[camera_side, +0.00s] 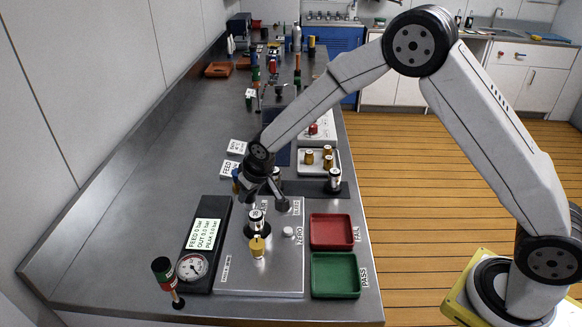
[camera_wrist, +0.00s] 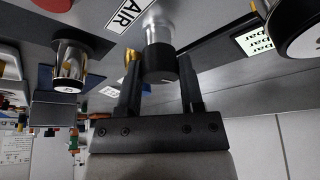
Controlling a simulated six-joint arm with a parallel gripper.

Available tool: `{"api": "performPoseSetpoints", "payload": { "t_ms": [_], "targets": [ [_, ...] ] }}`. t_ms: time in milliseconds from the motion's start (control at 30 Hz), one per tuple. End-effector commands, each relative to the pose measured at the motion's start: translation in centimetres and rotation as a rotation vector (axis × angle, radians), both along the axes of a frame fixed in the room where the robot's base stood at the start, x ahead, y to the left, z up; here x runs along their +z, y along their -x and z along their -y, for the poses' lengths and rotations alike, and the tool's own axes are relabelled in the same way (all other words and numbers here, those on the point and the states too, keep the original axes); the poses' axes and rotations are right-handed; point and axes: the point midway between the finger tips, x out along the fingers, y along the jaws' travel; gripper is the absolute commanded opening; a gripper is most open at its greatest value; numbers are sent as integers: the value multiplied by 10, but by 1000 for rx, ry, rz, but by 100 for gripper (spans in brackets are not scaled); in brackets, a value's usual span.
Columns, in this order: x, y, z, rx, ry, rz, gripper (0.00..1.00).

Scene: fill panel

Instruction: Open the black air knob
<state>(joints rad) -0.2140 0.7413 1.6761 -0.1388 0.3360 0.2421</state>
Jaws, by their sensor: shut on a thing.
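The black air knob (camera_wrist: 161,64) sits on a silver stem beside the AIR label (camera_wrist: 128,14) in the wrist view. My gripper (camera_wrist: 160,80) has one finger on each side of it and is shut on it. In the side view my gripper (camera_side: 268,192) is at the back of the grey panel (camera_side: 236,270), by the AIR label (camera_side: 263,207). The knob is hard to make out there against my fingers.
A black-and-silver cylinder (camera_side: 257,222) and a brass fitting (camera_side: 257,246) stand on the panel in front of my gripper. A readout (camera_side: 205,234) shows FEED 0 bar, above a round gauge (camera_side: 192,267). Red (camera_side: 332,247) and green (camera_side: 335,290) trays lie right.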

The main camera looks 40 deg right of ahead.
Motion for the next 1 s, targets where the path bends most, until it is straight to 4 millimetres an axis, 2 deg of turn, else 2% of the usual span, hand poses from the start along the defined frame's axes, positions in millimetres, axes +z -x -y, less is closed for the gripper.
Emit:
{"api": "performPoseSetpoints", "payload": {
  "t_ms": [1000],
  "targets": [
    [0,0,3,462,-2,-3,0]
  ]
}}
